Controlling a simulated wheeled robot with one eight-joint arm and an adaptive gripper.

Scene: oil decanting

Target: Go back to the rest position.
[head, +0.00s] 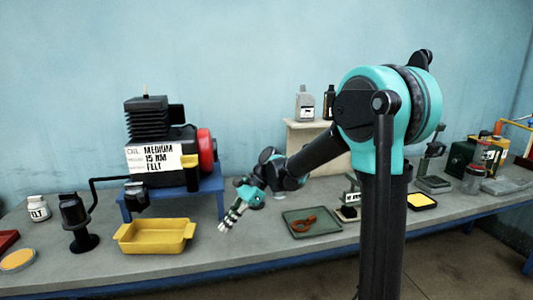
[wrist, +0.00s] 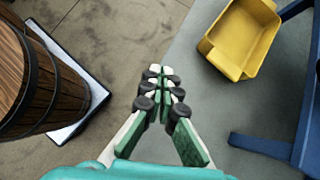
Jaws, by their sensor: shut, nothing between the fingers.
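My gripper (head: 229,217) hangs over the front part of the bench in the head view, between the yellow tray and the green tray. In the wrist view my gripper (wrist: 160,74) has its green and white fingertips together, with nothing between them. The fingers point past the bench edge, with the floor showing behind them. My teal and black arm reaches across the middle of the head view and covers part of the bench.
A yellow tray (head: 155,237) stands below the black compressor (head: 160,148) on its blue stand. A green tray (head: 300,233) holds an orange-red item. A wooden barrel (wrist: 35,85) stands at left in the wrist view. Bottles (head: 305,103) stand on a shelf behind.

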